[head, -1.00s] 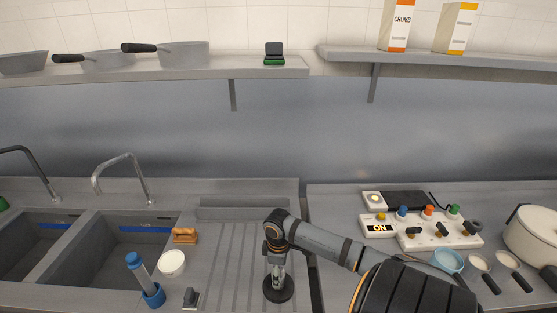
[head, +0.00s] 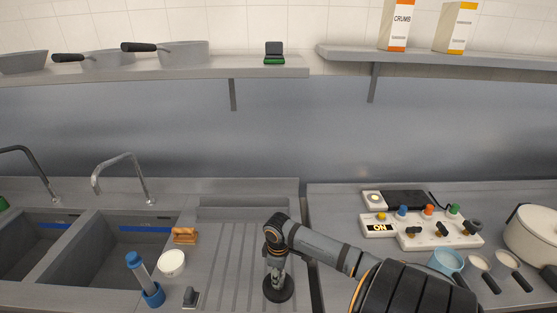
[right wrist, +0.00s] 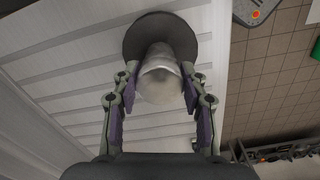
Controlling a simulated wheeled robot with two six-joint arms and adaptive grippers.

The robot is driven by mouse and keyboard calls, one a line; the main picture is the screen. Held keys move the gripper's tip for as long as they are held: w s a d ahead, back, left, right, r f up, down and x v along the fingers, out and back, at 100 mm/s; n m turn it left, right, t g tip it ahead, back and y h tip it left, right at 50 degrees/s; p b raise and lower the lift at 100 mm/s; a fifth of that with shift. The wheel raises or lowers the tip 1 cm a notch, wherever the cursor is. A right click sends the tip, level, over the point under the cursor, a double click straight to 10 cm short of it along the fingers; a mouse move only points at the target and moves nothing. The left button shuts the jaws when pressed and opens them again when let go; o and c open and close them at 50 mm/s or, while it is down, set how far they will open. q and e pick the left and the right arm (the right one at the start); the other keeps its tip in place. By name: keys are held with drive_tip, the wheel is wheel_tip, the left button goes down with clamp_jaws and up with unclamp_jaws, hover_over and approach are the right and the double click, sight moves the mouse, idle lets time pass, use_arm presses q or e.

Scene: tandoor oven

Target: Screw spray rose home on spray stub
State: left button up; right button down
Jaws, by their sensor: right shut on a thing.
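My right gripper (head: 277,271) points down over the ribbed drainboard, above a round dark disc (head: 279,289). In the right wrist view its two fingers (right wrist: 159,78) are shut on a silver, round-ended piece (right wrist: 160,82), one finger on each side. The dark disc (right wrist: 135,35) lies just beyond this piece. I take the silver piece to be the spray rose. The fingers hide much of it in the head view, and no thread or separate stub shows. I cannot tell how it is seated. My left gripper is not in view.
Left of the gripper are a grey switch-like piece (head: 190,297), a blue-capped bottle (head: 147,279), a white round tub (head: 171,263) and a wooden brush (head: 185,235). Two sinks lie further left. A control panel (head: 438,232) and a light blue cup (head: 446,262) are at right.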

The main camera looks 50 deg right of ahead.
drive_tip(key=shift+r+m+p, duration=0.3)
drive_tip(key=shift+m+p, duration=0.15)
drive_tip(key=shift+m, duration=0.05)
drive_tip(key=shift+f+m, duration=0.3)
drive_tip(key=shift+m, duration=0.5)
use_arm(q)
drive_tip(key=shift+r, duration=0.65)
use_arm(e)
drive_tip(key=m, duration=0.5)
drive_tip(key=c, duration=0.6)
unclamp_jaws()
drive_tip(key=shift+c, duration=0.2)
drive_tip(key=o, duration=0.6)
drive_tip(key=shift+o, duration=0.2)
drive_tip(key=shift+r, duration=0.1)
drive_tip(key=shift+r, duration=4.4)
